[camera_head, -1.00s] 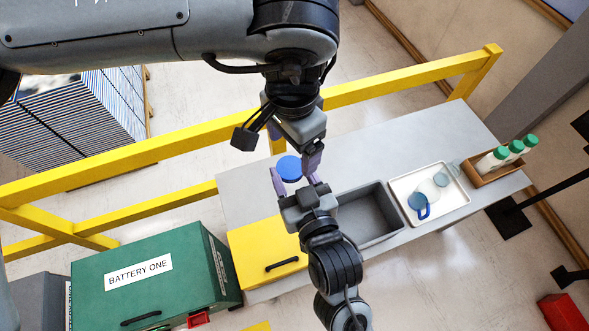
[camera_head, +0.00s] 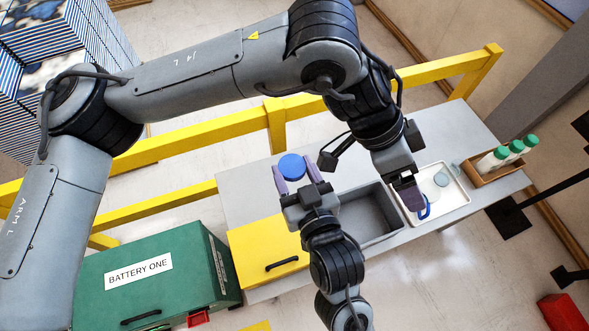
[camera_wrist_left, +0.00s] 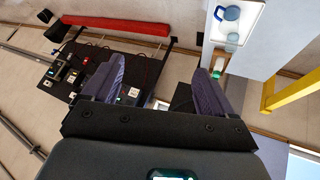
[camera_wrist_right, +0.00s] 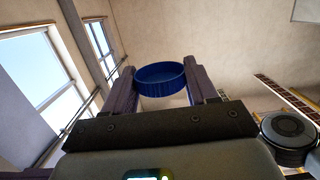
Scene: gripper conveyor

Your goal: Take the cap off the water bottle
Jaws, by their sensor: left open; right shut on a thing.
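A round blue ridged cap (camera_head: 292,167) is between the fingertips of my right gripper (camera_head: 296,177), above the grey table. In the right wrist view the cap (camera_wrist_right: 160,80) sits at the tips of the purple fingers, which are shut on it. I cannot tell whether a bottle body is attached; something pale shows just below it. My left gripper (camera_head: 408,192) is open over the white tray, apart from the cap. In the left wrist view nothing is between its two purple fingers (camera_wrist_left: 160,82). A blue handled thing (camera_head: 424,206) lies in the tray beside it.
The white tray (camera_head: 459,199) also holds a pale round thing. A wooden crate (camera_head: 483,181) with several green-capped bottles stands at the right. A grey bin (camera_head: 391,235) and a yellow box (camera_head: 263,239) stand near the right arm. A yellow rail (camera_head: 438,68) runs behind the table.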

